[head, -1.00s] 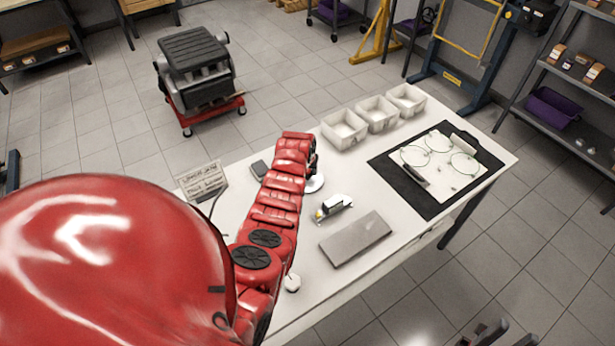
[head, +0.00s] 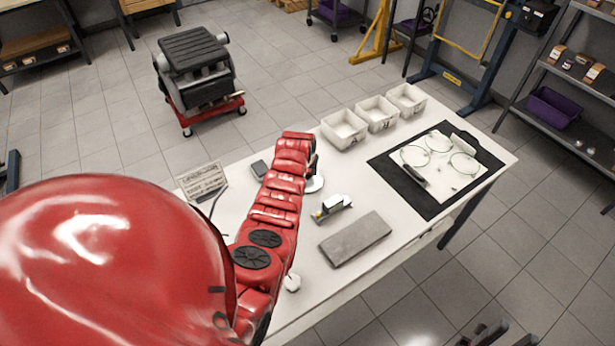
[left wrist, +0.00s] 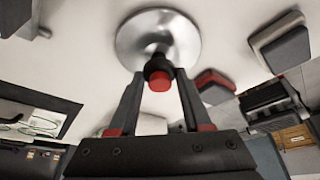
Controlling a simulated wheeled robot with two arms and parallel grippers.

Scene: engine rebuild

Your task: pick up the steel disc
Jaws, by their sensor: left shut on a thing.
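The steel disc (left wrist: 158,38) is a shiny round plate with a dark upright stem and a red tip, seen large in the left wrist view. In the head view the disc (head: 314,185) is a small bright round on the white table, partly hidden by my red left arm. My left gripper (left wrist: 160,82) has its fingers either side of the stem and is shut on it. In the head view this gripper (head: 313,163) is mostly hidden by the arm. Dark prongs, seemingly my right gripper (head: 505,337), show at the bottom right edge, cut off, away from the table.
An engine (head: 197,70) stands on a red trolley behind.

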